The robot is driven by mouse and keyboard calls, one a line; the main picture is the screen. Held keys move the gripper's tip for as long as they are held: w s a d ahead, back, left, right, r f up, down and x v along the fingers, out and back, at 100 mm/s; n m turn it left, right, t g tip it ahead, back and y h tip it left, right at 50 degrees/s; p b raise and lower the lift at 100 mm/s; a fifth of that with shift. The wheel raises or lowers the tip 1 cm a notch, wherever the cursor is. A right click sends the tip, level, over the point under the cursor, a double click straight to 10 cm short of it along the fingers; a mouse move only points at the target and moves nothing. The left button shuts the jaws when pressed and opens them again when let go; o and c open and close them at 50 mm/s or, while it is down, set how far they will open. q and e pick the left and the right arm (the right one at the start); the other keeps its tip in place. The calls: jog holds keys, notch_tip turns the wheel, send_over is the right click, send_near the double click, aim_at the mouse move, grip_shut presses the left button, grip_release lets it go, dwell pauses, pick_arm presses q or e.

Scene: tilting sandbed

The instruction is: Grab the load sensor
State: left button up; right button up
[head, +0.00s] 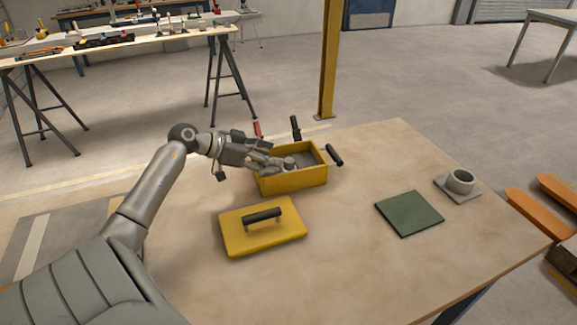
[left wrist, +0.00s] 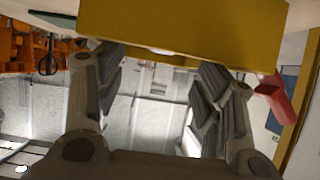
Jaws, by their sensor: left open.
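The yellow open box (head: 293,180) stands on the table with dark handles at its rim. A small grey round piece (head: 289,162) shows inside it beside my fingertips. It may be the load sensor, but it is too small and partly covered to be sure. My left gripper (head: 276,163) reaches over the box's left rim, its fingers apart. In the left wrist view the open fingers (left wrist: 155,100) stand on either side of an empty gap, with the yellow box wall (left wrist: 190,25) across the top. My right gripper is out of view.
A yellow lid (head: 262,236) with a black handle lies in front of the box. A green square plate (head: 409,213) and a grey cup-like part on a square base (head: 460,182) lie to the right. The table front is clear. A yellow post (head: 329,60) stands behind.

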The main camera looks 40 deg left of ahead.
aim_at(286, 160)
pick_arm(q)
jog(key=shift+x, duration=2.8)
jog(key=shift+w+a, duration=0.1)
jog(key=shift+a, duration=0.05)
